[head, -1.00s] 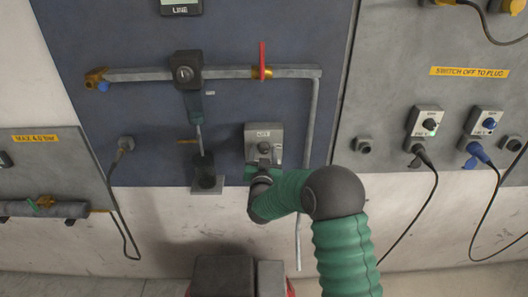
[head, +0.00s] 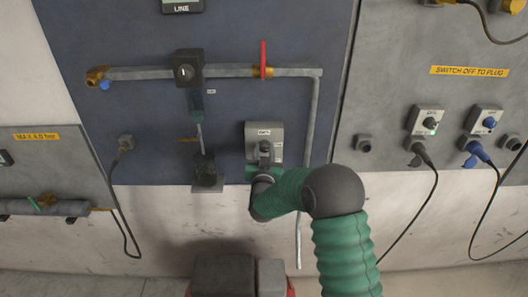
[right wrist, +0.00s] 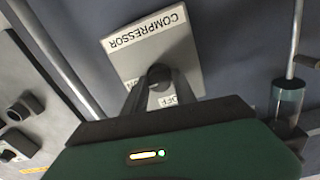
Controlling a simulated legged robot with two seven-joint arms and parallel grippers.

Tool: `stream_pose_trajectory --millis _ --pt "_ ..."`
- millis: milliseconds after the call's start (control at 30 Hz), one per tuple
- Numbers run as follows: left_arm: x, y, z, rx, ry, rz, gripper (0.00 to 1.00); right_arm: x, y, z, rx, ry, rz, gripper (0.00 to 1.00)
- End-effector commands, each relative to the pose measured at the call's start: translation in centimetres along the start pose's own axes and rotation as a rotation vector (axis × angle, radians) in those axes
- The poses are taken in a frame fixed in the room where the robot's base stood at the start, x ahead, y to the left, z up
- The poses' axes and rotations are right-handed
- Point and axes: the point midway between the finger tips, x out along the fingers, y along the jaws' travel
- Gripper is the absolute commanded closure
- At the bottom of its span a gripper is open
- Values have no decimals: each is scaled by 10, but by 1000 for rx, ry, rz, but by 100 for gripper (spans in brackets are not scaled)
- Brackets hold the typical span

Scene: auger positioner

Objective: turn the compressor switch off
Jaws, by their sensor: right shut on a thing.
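The compressor switch is a light grey box (head: 279,136) on the blue wall panel, left of the vertical pipe. In the right wrist view the box (right wrist: 128,53) carries a "COMPRESSOR" label, upside down, and a dark round knob (right wrist: 159,73). An "OFF" label shows beside the knob, and another label is partly hidden by a finger. My right gripper (head: 264,158) is at the front of the box. In the right wrist view its two dark fingers (right wrist: 157,88) are on either side of the knob, shut on it. My left gripper is not in view.
A grey pipe with a red-handled valve (head: 262,60) runs above the box and bends down the vertical pipe (head: 309,130) at its right. A black-based fitting (head: 206,172) stands close on the left. Sockets with cables (head: 425,122) are farther right.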

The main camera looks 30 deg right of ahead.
Motion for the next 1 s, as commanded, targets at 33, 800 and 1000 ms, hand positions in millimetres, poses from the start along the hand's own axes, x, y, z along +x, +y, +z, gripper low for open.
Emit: stream_pose_trajectory --millis 33,800,1000 --pt "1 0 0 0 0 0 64 0 0 -1 -13 3 0 100" --pt "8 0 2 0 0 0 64 1 -2 -1 -634 26 -3 100" --pt "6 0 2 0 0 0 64 1 -2 -1 -824 32 -4 100"
